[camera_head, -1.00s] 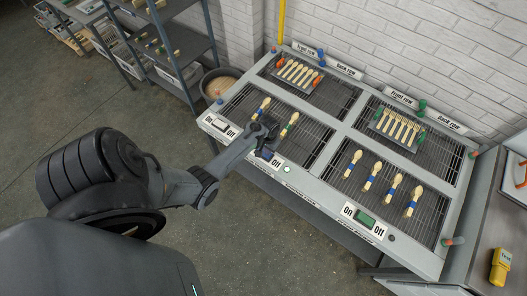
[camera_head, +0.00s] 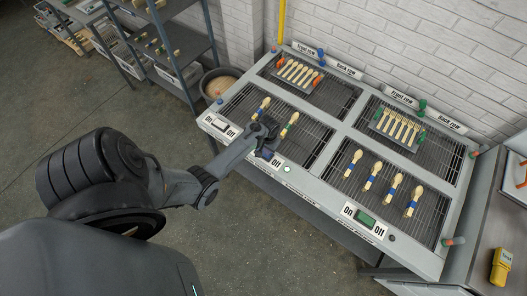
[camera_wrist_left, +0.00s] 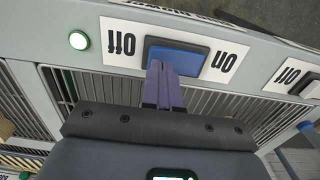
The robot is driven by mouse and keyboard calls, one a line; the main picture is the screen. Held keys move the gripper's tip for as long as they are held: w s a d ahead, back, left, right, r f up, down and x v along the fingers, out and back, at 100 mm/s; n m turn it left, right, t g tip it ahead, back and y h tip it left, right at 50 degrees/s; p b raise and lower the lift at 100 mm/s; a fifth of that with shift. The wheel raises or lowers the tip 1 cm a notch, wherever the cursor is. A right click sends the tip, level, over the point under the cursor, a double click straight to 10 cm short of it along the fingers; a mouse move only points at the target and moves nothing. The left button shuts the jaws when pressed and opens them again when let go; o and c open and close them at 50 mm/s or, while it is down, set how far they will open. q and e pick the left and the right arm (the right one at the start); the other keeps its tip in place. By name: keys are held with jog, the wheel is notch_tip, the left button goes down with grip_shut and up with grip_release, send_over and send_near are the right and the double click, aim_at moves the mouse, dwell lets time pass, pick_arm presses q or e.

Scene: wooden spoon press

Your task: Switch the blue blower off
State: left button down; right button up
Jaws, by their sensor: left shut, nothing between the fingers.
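The blue rocker switch (camera_wrist_left: 178,57) sits on a white plate on the drying table's front edge, between "Off" and "On" labels. In the wrist view its "Off" label (camera_wrist_left: 121,40) is left and upside down. My left gripper (camera_wrist_left: 158,68) is shut and empty, its purple fingertips over the switch's near edge, toward the "Off" side. I cannot tell whether they touch it. A round green lamp (camera_wrist_left: 79,41) beside the plate looks lit. In the head view my left gripper (camera_head: 267,147) covers most of the switch. My right gripper is not in view.
A white switch (camera_head: 219,124) is at the table's left and a green switch (camera_head: 365,219) at its right. Racks of spoons (camera_head: 398,128) stand behind. A yellow device (camera_head: 500,266) is at the right.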

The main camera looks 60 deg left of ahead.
pick_arm(q)
jog(key=shift+f+b, duration=0.5)
jog(key=shift+f, duration=0.3)
jog(key=shift+r, duration=0.15)
notch_tip(320, 180, up, 3)
jog(key=p, duration=0.4)
jog(key=shift+r, duration=0.2)
notch_tip(320, 180, up, 3)
jog(key=p, duration=0.4)
jog(key=shift+r, duration=0.2)
